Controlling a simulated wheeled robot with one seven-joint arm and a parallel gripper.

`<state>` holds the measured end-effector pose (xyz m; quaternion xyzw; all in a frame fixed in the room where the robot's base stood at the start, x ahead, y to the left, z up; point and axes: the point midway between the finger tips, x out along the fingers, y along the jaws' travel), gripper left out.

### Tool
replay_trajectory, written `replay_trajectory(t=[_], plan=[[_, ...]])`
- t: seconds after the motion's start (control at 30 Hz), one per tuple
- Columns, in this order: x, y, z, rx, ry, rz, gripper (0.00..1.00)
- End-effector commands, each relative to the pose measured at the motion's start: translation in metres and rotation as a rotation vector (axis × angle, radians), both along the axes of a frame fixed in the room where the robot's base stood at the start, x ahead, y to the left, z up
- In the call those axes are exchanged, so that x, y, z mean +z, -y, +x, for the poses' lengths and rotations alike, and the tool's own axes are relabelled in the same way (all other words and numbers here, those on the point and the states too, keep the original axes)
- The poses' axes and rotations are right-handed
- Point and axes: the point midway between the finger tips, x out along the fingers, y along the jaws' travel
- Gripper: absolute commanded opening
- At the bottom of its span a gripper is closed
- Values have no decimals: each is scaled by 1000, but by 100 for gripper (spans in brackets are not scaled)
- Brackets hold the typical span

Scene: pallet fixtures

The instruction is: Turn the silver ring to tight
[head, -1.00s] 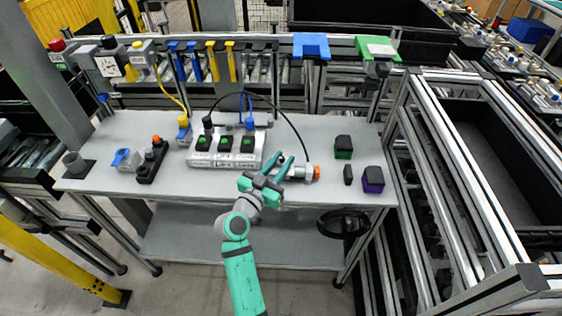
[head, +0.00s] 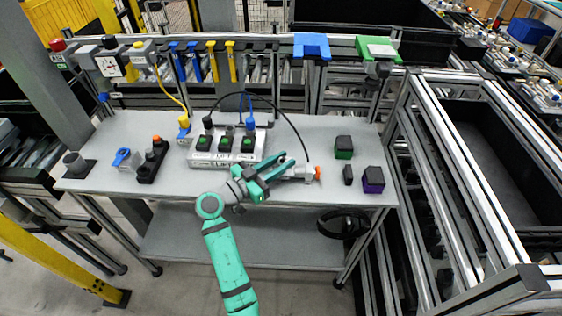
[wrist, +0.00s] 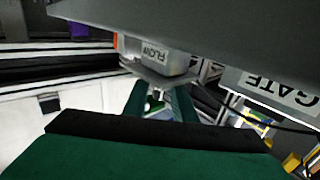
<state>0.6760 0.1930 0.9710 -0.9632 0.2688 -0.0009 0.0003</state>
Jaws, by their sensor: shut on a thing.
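The silver ring (head: 299,171) is part of a grey fitting with an orange end (head: 317,173), lying near the front right of the bench. My gripper (head: 290,167) reaches over it from the left, and its teal fingers close on the ring.
A white box (head: 226,160) with several green-topped sockets stands left of my gripper. A black cable (head: 292,122) arches over the area. Green (head: 343,148) and purple (head: 373,180) blocks and a small black block (head: 348,175) stand to the right.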

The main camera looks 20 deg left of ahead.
Motion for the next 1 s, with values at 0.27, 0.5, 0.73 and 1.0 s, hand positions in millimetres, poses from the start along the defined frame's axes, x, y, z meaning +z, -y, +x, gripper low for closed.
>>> replay_trajectory(t=[0.27, 0.5, 0.73, 1.0], plan=[[-2, 1, 0, 0, -4, 0, 43], [-1, 0, 0, 1, -2, 0, 43], [-1, -9, -14, 3, -2, -1, 43], [-2, -35, -57, 3, -3, -1, 43]])
